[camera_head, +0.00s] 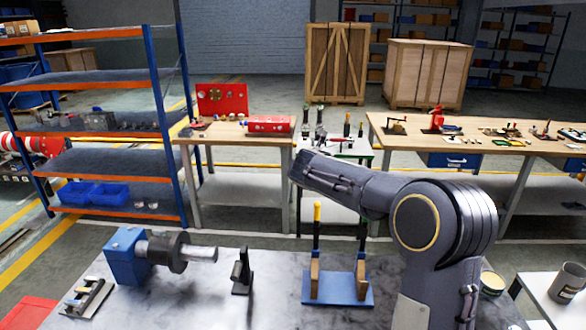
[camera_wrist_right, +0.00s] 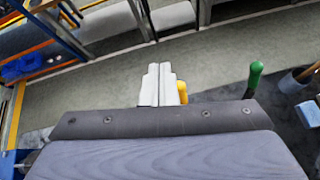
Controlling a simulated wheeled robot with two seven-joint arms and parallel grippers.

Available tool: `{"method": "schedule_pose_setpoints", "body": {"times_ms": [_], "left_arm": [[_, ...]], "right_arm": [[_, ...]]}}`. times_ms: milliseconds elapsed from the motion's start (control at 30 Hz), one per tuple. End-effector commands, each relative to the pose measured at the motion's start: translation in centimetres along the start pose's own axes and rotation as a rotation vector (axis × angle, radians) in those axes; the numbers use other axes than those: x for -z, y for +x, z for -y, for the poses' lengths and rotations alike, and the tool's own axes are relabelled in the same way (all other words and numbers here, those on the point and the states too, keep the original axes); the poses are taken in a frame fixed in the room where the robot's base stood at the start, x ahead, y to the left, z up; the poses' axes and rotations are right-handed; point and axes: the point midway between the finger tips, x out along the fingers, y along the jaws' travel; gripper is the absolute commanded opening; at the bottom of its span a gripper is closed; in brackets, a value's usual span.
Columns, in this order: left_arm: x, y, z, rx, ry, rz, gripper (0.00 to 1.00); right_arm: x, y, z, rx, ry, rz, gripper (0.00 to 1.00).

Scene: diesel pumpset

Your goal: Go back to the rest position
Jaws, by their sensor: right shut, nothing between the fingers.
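My right gripper (camera_wrist_right: 162,85) shows in the right wrist view. Its pale fingers are together with nothing between them. A yellow handle (camera_wrist_right: 183,91) shows just beside and beyond the fingers, and a green handle (camera_wrist_right: 255,75) stands farther right. In the head view my right arm (camera_head: 425,225) reaches up and left over the grey workbench (camera_head: 215,300), and I cannot make out its fingers there. My left arm and gripper are not in view.
A blue stand (camera_head: 337,290) holding a yellow-handled tool (camera_head: 316,212) sits on the workbench beside my arm. A blue machine with a shaft (camera_head: 127,257) and a dark bracket (camera_head: 242,272) are to the left. A shelf rack (camera_head: 105,135) and tables (camera_head: 230,130) stand behind.

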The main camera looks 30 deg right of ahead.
Motion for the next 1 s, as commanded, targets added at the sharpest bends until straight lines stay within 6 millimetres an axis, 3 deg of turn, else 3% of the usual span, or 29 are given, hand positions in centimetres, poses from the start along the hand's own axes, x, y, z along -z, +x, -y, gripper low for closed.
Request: {"method": "schedule_pose_setpoints", "body": {"times_ms": [233, 367, 467, 700, 900, 1000], "left_arm": [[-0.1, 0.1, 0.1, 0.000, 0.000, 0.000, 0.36], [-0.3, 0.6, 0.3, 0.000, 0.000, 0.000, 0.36], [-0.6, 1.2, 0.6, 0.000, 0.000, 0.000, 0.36], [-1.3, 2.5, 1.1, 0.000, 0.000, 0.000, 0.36], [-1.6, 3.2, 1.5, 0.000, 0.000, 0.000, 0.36], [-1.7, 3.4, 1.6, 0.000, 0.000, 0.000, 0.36]], "right_arm": [[0.3, -0.6, 0.6, 0.001, 0.058, -0.016, 0.00], [2.6, -3.9, 3.4, 0.016, 0.373, -0.105, 0.00], [6.5, -8.4, 6.4, 0.058, 0.785, -0.233, 0.00], [19.7, -20.5, 11.0, 0.345, 1.778, -0.569, 0.00], [29.4, -27.9, 12.0, 0.707, 2.326, -0.764, 0.00], [32.3, -29.9, 12.0, 0.853, 2.471, -0.812, 0.00]]}}
